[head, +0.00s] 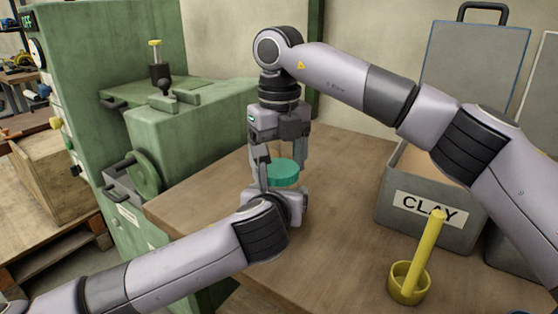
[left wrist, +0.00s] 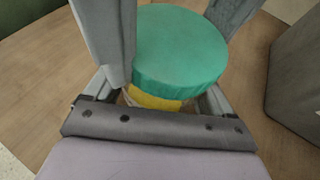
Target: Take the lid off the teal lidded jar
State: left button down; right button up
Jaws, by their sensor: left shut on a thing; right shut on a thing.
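The jar's round teal lid (head: 284,173) shows in the head view between the fingers of my right gripper (head: 282,168), which points straight down from above and is shut on it. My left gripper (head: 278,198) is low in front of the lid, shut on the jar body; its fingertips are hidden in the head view. In the left wrist view the lid (left wrist: 180,45) sits above a yellow band of the jar body (left wrist: 155,98), between the left fingers. The right gripper's grey fingers flank the lid there. I cannot tell whether the lid is seated or slightly raised.
A grey bin labelled CLAY (head: 432,215) stands to the right on the wooden table (head: 335,240). A yellow cup with a rod (head: 408,283) stands near the front right. A green machine (head: 190,125) is at the left. Bare table lies between jar and bin.

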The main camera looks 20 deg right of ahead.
jog(key=o, duration=1.1)
jog(key=shift+o, duration=0.2)
jog(key=shift+r, duration=2.35)
jog(key=shift+c, duration=0.3)
notch_tip(320, 180, up, 2)
jog(key=shift+r+m, duration=0.15)
jog(key=shift+m, duration=0.95)
jog(key=shift+r+m, duration=0.3)
jog(key=shift+m, duration=0.3)
jog(key=shift+f, duration=3.8)
